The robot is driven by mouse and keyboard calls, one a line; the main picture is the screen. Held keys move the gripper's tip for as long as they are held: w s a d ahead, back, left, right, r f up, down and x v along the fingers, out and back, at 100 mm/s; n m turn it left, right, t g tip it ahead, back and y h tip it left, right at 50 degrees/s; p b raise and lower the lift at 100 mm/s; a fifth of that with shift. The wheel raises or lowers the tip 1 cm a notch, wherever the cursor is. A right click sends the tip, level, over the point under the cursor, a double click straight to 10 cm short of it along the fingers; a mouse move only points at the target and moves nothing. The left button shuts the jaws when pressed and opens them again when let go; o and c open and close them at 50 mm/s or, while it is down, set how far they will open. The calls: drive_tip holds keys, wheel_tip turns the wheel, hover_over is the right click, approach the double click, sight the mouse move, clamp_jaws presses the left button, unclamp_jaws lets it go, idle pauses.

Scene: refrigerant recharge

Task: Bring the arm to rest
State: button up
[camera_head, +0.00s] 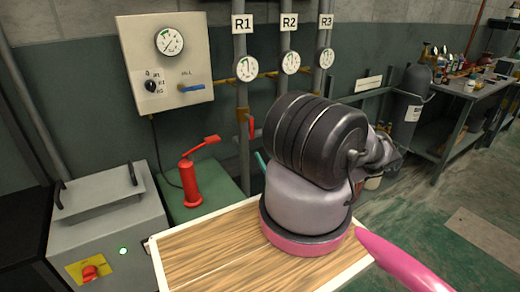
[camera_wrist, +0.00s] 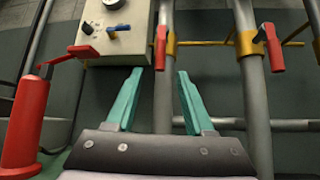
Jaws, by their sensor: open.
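My gripper (camera_wrist: 156,102) shows in the wrist view with its two teal fingers spread apart and nothing between them. It faces the pipes and the lower edge of the gauge panel. In the head view my own arm stands large in the middle and hides most of the gripper; only a bit of a teal finger (camera_head: 261,161) shows left of the arm. A red hand pump (camera_head: 193,183) with a raised handle stands left of the gripper, apart from it. The pump also shows at the left of the wrist view (camera_wrist: 27,121).
A gauge panel (camera_head: 190,90) with a blue lever hangs on the wall. Pipes labelled R1 (camera_head: 242,24), R2 (camera_head: 289,22) and R3 (camera_head: 326,21) carry gauges. A red valve handle (camera_wrist: 273,48) is close right of the fingers. A grey machine (camera_head: 105,225) stands left. Floor is open at right.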

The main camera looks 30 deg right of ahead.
drive_tip(key=shift+s, duration=0.1)
idle(0.5)
drive_tip(key=s+a+r+n+g+y, duration=0.1)
drive_tip(key=a+r+n+g+y, duration=0.3)
drive_tip(key=r+n+g, duration=0.45)
drive_tip(key=s+a+r+n+g+y, duration=0.1)
drive_tip(key=a+r+n+g, duration=0.6)
drive_tip(key=g, duration=0.3)
drive_tip(key=s+a+r+n+g+y, duration=0.1)
drive_tip(key=a+r+n+g+y, duration=0.25)
drive_tip(key=r+n+g, duration=0.55)
drive_tip(key=s+a+r+n+t+h, duration=0.2)
drive_tip(key=s+r+h, duration=0.4)
drive_tip(key=r, duration=0.6)
drive_tip(key=s+a+r+n+t+h, duration=0.3)
drive_tip(key=s+r+t+h, duration=0.3)
drive_tip(key=s+r, duration=0.3)
wheel_tip(320, 180, up, 3)
drive_tip(key=shift+s+a+f, duration=0.15)
drive_tip(key=shift+s+a, duration=0.05)
drive_tip(key=shift+a, duration=0.45)
